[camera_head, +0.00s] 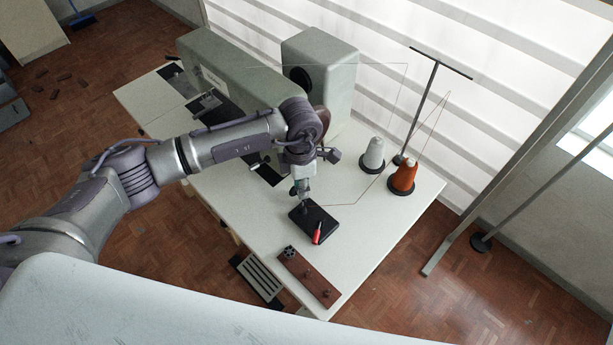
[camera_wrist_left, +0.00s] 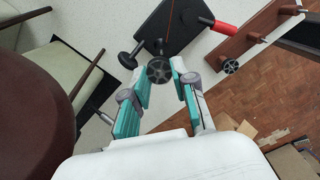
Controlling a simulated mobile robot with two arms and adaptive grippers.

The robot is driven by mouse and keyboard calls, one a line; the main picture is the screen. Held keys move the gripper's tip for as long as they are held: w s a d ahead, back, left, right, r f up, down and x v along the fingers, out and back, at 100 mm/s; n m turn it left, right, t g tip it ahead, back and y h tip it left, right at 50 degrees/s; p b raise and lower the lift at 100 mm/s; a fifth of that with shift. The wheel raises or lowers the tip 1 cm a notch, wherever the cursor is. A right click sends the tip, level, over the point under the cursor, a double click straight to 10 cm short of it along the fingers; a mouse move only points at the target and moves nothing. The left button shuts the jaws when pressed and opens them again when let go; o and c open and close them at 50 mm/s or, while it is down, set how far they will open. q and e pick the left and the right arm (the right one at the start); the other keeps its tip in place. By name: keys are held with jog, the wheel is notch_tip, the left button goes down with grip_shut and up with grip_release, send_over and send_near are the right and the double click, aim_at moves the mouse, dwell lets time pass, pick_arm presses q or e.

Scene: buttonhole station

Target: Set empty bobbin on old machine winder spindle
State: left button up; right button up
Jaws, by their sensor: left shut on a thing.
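My left gripper (camera_wrist_left: 161,80) is shut on a dark spoked bobbin (camera_wrist_left: 159,70), held at its fingertips. In the head view the left gripper (camera_head: 304,197) is above the black winder base (camera_head: 322,234), near its back edge. The winder base (camera_wrist_left: 172,22) has a red lever (camera_wrist_left: 219,27), which also shows in the head view (camera_head: 317,236). A small dark post (camera_wrist_left: 160,44) stands just beyond the bobbin's edge. Whether the bobbin touches the spindle cannot be told. My right gripper is not in view.
A brown wooden rack (camera_head: 309,278) with pegs and a bobbin (camera_head: 290,251) lies near the table's front corner. White (camera_head: 374,157) and orange (camera_head: 402,178) thread cones stand at the right. The grey-green sewing machine (camera_head: 235,72) fills the back. The white table (camera_head: 375,235) is clear right of the winder.

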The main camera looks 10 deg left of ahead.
pick_arm(q)
jog(key=shift+s+f, duration=0.25)
jog(key=shift+f, duration=0.05)
jog(key=shift+s+d+f+b, duration=0.1)
jog(key=shift+f+b, duration=0.15)
jog(key=shift+b, duration=0.1)
jog(key=shift+f+b, duration=0.35)
jog(key=shift+f, duration=0.3)
notch_tip(320, 180, down, 2)
jog(key=shift+b, duration=0.5)
jog(key=shift+f+b, duration=0.3)
jog(key=shift+f, duration=0.3)
jog(key=shift+w+r, duration=0.15)
jog(key=shift+w, duration=0.05)
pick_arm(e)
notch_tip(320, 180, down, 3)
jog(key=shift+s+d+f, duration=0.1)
pick_arm(q)
jog(key=shift+f+b, duration=0.5)
jog(key=shift+b, duration=0.1)
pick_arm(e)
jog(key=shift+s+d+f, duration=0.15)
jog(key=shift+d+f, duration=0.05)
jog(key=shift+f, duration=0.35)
